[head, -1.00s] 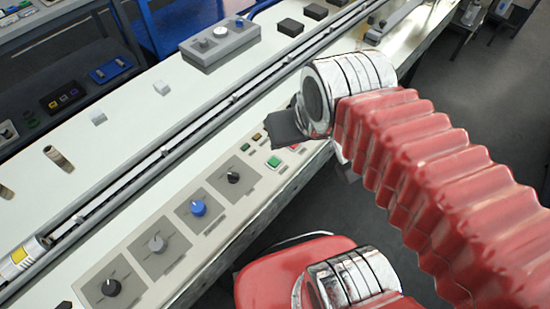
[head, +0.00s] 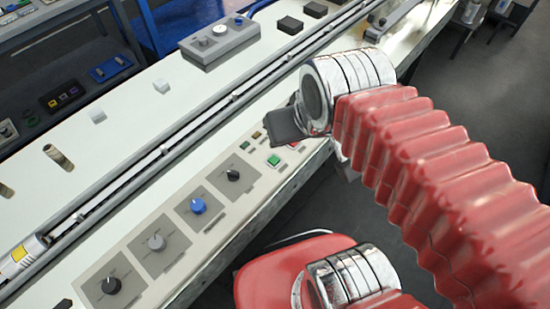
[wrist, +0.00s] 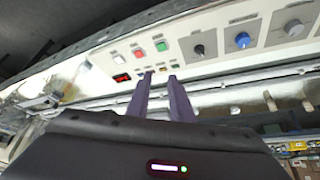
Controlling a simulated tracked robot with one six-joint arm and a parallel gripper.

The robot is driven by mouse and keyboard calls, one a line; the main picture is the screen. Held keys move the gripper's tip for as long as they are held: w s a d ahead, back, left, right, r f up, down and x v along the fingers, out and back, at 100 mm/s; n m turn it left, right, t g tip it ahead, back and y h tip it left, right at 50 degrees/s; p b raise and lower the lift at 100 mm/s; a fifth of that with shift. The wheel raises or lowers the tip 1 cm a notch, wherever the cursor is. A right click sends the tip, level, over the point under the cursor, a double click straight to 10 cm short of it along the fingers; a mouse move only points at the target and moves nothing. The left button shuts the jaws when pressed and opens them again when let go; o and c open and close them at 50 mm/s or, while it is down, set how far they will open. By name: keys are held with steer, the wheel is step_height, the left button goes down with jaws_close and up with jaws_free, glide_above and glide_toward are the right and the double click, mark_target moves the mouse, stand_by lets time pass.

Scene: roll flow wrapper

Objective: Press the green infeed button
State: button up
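The green button (head: 273,160) sits on the light control panel along the near edge of the machine. In the wrist view the green button (wrist: 161,46) is just beyond my fingertips, slightly left of the right finger. My gripper (wrist: 160,76) has its two dark fingers apart with an empty gap between them, pointing towards the panel. No contact with the button shows. In the head view my wrist and the dark gripper body (head: 286,123) are above and beside the button; the fingertips cannot be made out there.
A red button (wrist: 139,53) is beside the green one. A row of knobs, including a blue knob (head: 198,206) and a black knob (head: 233,174), lines the panel. A long rail (head: 160,152) runs behind it. A grey box with knobs (head: 220,40) stands farther back.

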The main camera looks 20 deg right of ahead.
jaws_close()
stand_by(1.1)
